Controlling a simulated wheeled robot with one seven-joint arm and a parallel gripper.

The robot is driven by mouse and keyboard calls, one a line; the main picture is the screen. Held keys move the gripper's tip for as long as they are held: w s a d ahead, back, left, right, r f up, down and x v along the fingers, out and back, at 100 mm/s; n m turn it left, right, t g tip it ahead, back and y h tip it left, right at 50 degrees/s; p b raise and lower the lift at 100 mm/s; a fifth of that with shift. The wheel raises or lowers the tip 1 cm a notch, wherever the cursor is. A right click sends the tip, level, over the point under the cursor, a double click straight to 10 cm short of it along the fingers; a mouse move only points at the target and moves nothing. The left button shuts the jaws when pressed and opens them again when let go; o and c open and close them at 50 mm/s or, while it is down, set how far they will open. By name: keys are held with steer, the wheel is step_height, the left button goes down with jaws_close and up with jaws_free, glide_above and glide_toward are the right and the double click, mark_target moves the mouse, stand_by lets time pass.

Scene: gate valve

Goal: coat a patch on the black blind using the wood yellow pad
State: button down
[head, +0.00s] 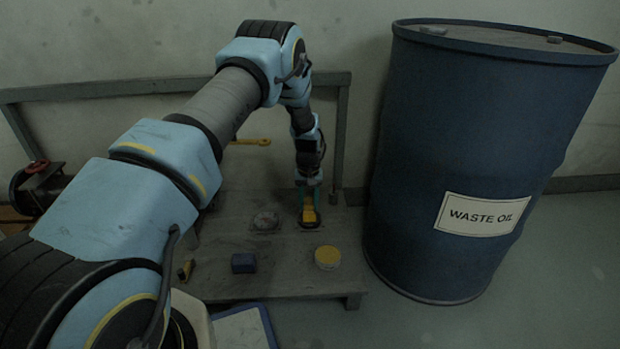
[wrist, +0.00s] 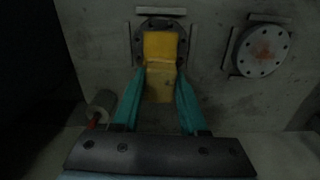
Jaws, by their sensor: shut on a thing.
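My gripper (head: 309,200) points down at the bench, its teal fingers shut on the wood yellow pad (head: 308,214). In the wrist view my gripper (wrist: 161,75) holds the pad (wrist: 160,86) between its two fingertips. The black blind (wrist: 139,40) is a dark round plate behind the pad; in the head view, the blind (head: 311,224) shows as a dark rim around it. A brighter yellow area covers the blind's middle; I cannot tell whether it is pad or coating. The pad appears at or very near the blind; contact is not clear.
A grey round plate with a reddish patch (wrist: 262,50) lies beside the blind. A large blue drum (head: 470,150) stands close at right.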

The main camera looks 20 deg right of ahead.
steer(key=shift+r+p, duration=2.35)
steer(key=shift+r, duration=1.4)
